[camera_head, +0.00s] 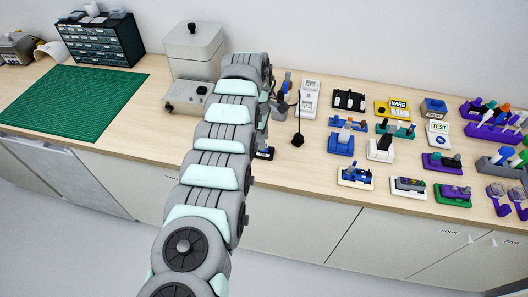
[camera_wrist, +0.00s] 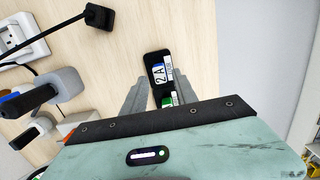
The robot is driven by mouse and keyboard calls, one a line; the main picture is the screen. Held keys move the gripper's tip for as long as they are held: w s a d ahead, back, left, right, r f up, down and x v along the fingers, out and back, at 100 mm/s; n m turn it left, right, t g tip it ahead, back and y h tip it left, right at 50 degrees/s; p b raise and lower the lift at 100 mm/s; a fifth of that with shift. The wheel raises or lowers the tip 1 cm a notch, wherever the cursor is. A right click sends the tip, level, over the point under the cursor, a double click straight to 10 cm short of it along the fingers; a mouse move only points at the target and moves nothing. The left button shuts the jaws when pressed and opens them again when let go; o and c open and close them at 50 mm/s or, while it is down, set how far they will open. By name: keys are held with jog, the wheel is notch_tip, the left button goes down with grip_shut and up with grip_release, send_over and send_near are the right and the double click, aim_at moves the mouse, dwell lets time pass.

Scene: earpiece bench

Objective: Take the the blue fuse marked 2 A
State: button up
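In the wrist view a small dark holder (camera_wrist: 153,57) lies on the wooden bench top. A white tag marked "2 A" (camera_wrist: 159,74) with some blue at its edge shows on it; this seems to be the blue fuse, though its body is hard to make out. A green piece (camera_wrist: 167,101) with a white tag sits just below it, partly hidden by my gripper body. My gripper (camera_wrist: 160,82) is open, with one grey finger on each side of the holder. Nothing is held between them. In the head view the holder (camera_head: 265,153) shows beside my arm, which hides my gripper.
White sockets (camera_wrist: 22,40) and a black plug stand at upper left in the wrist view, with a grey-and-blue item (camera_wrist: 50,90) below. In the head view, a grey case (camera_head: 193,50) stands behind my arm, a green mat (camera_head: 75,100) lies left, and several small holders fill the right.

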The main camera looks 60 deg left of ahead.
jog(key=shift+w+f+b, duration=0.1)
jog(key=shift+f+b, duration=0.3)
jog(key=shift+f, duration=0.8)
grip_shut()
dwell(0.3)
notch_tip(320, 180, up, 10)
jog(key=p, duration=0.6)
jog(key=shift+d, duration=0.1)
